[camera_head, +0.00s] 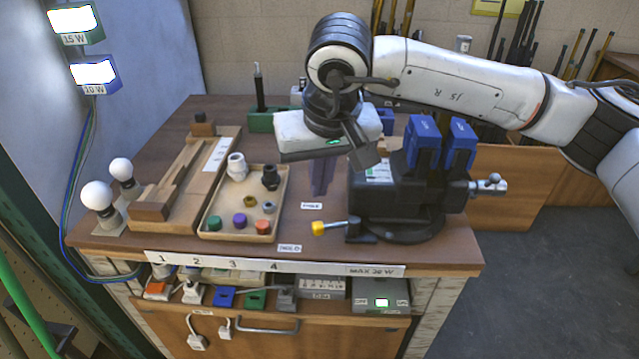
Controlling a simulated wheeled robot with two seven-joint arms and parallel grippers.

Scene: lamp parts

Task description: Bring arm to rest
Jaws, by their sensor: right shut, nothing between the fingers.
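My right arm (470,85) reaches in from the right above the workbench. Its gripper (365,155) hangs over the middle of the bench, just left of a black vise (385,205) with blue jaws (425,140). The gripper is shut and holds nothing. It appears to be above the bench top, though its exact gap to the vise is hard to judge. A purple upright piece (322,178) shows below the gripper, its upper part hidden. My left gripper is not in view.
Two white bulbs (97,196) stand at the left beside a wooden jig (160,200). A yellow-tipped handle (319,228) sticks out left of the vise.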

